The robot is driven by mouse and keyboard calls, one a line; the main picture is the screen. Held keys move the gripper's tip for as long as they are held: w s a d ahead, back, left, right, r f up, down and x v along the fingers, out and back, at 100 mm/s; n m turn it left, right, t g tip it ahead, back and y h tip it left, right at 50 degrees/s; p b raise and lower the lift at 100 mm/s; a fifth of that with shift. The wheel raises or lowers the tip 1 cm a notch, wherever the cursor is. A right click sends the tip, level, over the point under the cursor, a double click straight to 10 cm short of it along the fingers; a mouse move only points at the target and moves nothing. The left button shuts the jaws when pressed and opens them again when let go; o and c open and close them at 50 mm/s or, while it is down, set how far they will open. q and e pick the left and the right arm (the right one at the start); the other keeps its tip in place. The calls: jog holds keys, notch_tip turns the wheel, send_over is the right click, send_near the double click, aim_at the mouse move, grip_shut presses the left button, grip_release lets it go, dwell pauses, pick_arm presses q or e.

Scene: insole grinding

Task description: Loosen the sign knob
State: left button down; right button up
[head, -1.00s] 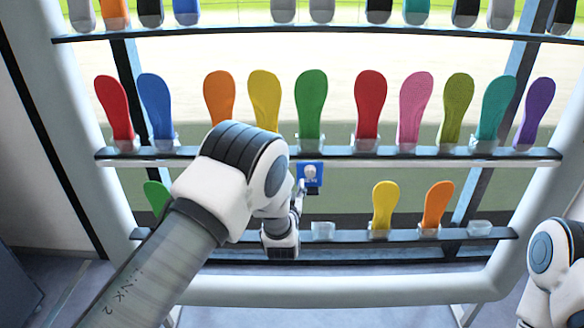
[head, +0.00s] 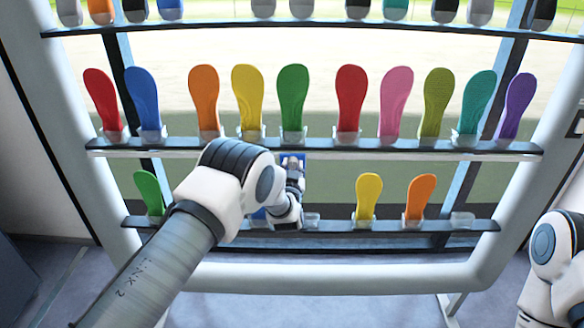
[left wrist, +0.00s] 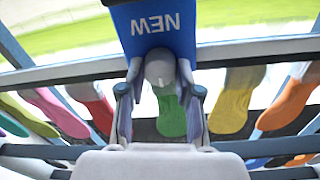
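The blue sign (left wrist: 155,28) fills the top of the left wrist view, its word NEW upside down. Its pale round knob (left wrist: 160,68) sits at the sign's edge, between the two fingers of my left gripper (left wrist: 160,75). The fingers stand close on either side of the knob, and I cannot make out firm contact. In the head view my left gripper (head: 294,178) is in front of the sign (head: 303,158) under the middle shelf and covers most of it. My right gripper is out of view; only part of the right arm shows at the right edge.
The middle shelf (head: 400,148) holds several coloured insoles upright in clear holders. The lower shelf (head: 390,226) carries a green insole (head: 149,190), a yellow one (head: 368,197), an orange one (head: 418,196) and an empty clear holder (head: 462,220). The rack's frame stands around them.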

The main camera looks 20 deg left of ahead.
pick_arm(q)
jog(key=shift+a, duration=0.1)
jog(key=m+b, duration=0.1)
jog(key=b, duration=0.1)
jog(key=m+b, duration=0.2)
jog(key=shift+f+m, duration=0.25)
jog(key=shift+m, duration=0.05)
jog(key=m+b, duration=0.3)
jog(key=m, duration=0.1)
jog(key=shift+r, duration=0.1)
jog(key=m+b, duration=0.1)
jog(key=m, duration=0.3)
jog(key=shift+m+b, duration=0.3)
jog(key=m, duration=0.5)
jog(key=shift+r, duration=0.1)
jog(key=c, duration=0.8)
grip_release()
jog(key=shift+w, duration=0.1)
